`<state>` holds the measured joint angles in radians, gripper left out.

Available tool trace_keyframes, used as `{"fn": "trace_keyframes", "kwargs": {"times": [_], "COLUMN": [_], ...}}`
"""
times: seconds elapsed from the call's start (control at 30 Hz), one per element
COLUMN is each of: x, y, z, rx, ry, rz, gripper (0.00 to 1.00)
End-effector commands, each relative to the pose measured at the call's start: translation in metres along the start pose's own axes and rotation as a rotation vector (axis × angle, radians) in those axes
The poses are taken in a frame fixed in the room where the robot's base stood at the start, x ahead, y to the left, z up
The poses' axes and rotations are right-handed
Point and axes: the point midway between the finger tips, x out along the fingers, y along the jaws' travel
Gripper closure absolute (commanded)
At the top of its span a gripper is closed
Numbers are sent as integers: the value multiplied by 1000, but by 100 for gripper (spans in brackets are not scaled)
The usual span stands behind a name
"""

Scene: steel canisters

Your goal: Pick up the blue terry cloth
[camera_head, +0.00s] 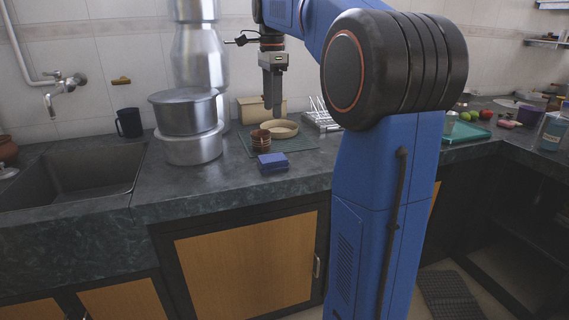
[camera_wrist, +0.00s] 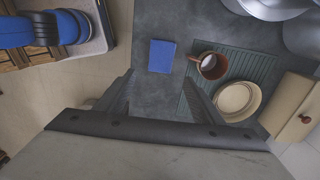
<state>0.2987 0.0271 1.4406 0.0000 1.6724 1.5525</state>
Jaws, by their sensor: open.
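The blue terry cloth (camera_head: 272,161) lies folded into a small block on the dark stone counter, close to its front edge. In the wrist view the cloth (camera_wrist: 162,56) is a blue rectangle, beyond my fingertips and roughly between their lines. My gripper (camera_head: 272,100) hangs pointing down above the counter, behind and above the cloth and apart from it. In the wrist view my gripper (camera_wrist: 160,85) has its two fingers spread wide with nothing between them.
A brown cup (camera_head: 261,140) and a tan bowl (camera_head: 281,128) stand on a green mat (camera_head: 300,143) behind the cloth. Stacked steel pots (camera_head: 190,148) stand to the left, beside the sink (camera_head: 75,178). A wooden box (camera_head: 248,108) is at the wall. Counter left of the cloth is clear.

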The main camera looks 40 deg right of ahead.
Motion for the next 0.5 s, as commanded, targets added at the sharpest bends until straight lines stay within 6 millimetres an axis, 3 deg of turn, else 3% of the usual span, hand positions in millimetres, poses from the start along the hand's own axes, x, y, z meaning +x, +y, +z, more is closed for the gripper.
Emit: {"fn": "trace_keyframes", "kwargs": {"times": [0.17, 0.5], "x": [16, 76], "y": [-1, 0], "z": [-1, 0], "rx": [10, 8], "ry": [0, 0], "rz": [5, 4], "gripper": [38, 38]}}
